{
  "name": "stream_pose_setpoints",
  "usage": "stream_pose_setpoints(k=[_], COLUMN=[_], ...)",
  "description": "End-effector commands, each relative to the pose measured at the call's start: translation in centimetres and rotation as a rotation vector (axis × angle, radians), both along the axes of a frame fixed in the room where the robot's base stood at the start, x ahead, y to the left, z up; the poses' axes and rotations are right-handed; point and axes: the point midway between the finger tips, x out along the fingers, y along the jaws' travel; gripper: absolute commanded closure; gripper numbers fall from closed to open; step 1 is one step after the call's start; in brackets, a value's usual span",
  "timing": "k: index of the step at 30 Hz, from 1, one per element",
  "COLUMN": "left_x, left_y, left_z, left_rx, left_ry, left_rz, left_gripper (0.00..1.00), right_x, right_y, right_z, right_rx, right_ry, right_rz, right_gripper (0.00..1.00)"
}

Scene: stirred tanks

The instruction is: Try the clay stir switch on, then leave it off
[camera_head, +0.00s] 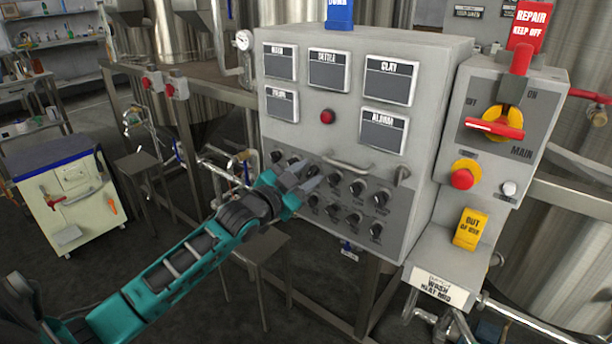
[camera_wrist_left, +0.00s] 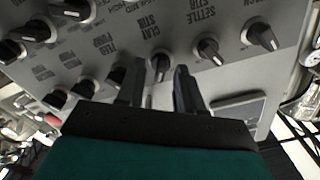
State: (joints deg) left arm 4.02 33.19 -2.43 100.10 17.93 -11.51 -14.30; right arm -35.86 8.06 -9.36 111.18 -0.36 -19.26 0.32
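The clay stir switch (camera_wrist_left: 160,67) is a small dark knob on a pale round base in the left wrist view. The upside-down words "CLAY STIR" show just above it there. My left gripper (camera_wrist_left: 159,80) has one finger on each side of this knob, with a gap between the fingers. I cannot tell whether they touch it. In the head view my left gripper (camera_head: 309,176) reaches the upper knob row on the grey panel and hides the knob there. My right gripper is not in view.
Close by are the settle stir knob (camera_wrist_left: 209,50) and several like knobs (camera_head: 357,187). Above them are a handle (camera_head: 347,165), a red button (camera_head: 327,117) and a "CLAY" display (camera_head: 390,80). To the right stands a main switch (camera_head: 496,126) with a red "REPAIR" tag (camera_head: 530,24).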

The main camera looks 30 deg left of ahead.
Motion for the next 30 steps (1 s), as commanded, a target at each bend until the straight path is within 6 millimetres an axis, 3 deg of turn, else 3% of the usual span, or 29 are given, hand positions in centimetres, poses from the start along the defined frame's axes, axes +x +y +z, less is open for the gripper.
stream_pose_setpoints(k=[9, 21, 30], left_x=[0.22, 0.2, 0.2], left_y=[-0.03, -0.03, -0.03], left_z=[-0.04, -0.03, 0.05], left_rx=[0.0, -0.001, -0.021], left_ry=[0.001, 0.001, 0.003], left_rz=[0.0, 0.0, 0.0], left_gripper=[0.64, 1.0, 1.0], right_x=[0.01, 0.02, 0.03], right_y=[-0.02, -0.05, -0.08], right_z=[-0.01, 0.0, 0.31], right_rx=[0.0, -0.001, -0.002], right_ry=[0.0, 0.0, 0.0], right_rz=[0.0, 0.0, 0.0], right_gripper=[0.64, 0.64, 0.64])
